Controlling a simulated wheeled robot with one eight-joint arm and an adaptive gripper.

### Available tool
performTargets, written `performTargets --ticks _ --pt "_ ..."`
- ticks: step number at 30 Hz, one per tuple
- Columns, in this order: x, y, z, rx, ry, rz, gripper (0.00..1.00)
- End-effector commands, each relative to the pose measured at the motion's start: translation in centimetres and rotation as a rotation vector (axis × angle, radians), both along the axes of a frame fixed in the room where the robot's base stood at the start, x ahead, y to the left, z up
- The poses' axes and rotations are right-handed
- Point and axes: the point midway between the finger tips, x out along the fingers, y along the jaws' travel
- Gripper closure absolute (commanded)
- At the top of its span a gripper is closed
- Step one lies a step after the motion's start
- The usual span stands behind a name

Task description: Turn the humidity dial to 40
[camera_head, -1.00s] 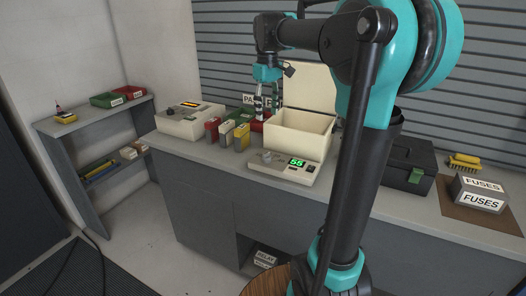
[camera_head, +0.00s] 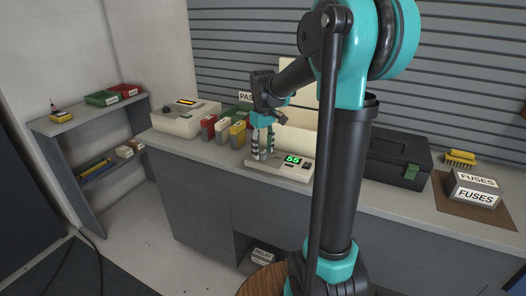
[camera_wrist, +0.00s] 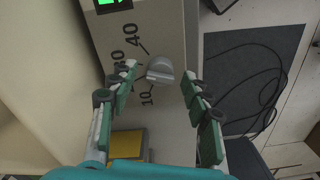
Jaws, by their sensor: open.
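The humidity dial (camera_wrist: 160,70) is a small grey knob on a beige panel, with the marks 10 and 40 and others partly hidden around it in the wrist view. Its control box (camera_head: 294,176) stands at the bench's front edge, with a green display (camera_head: 293,160) reading 55. My gripper (camera_head: 262,155) points down over the box's left end. In the wrist view my gripper (camera_wrist: 163,88) is open, with one finger on each side of the dial; I cannot tell whether either touches it. In the head view the fingers hide the dial.
An open cream box (camera_head: 297,138) stands right behind the control box. Red, white and yellow small boxes (camera_head: 237,136) stand to the left. A black case (camera_head: 397,162) and fuse boxes (camera_head: 475,189) are to the right. A beige device (camera_head: 186,120) is farther left.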

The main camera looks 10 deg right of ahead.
Motion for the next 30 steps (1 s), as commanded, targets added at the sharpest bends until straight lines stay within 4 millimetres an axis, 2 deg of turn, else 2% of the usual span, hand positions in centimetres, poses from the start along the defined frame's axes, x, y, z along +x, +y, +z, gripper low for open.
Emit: performTargets --ticks 3,12,24,30 --pt "-0.02 0.0 -0.63 0.0 0.0 0.0 0.51" --pt "-0.01 0.0 -0.76 0.0 0.0 0.0 0.53" --pt "-0.02 0.0 -0.74 0.0 0.0 0.0 1.0" --pt "-0.01 -0.01 -0.74 0.0 0.0 -0.017 1.0"
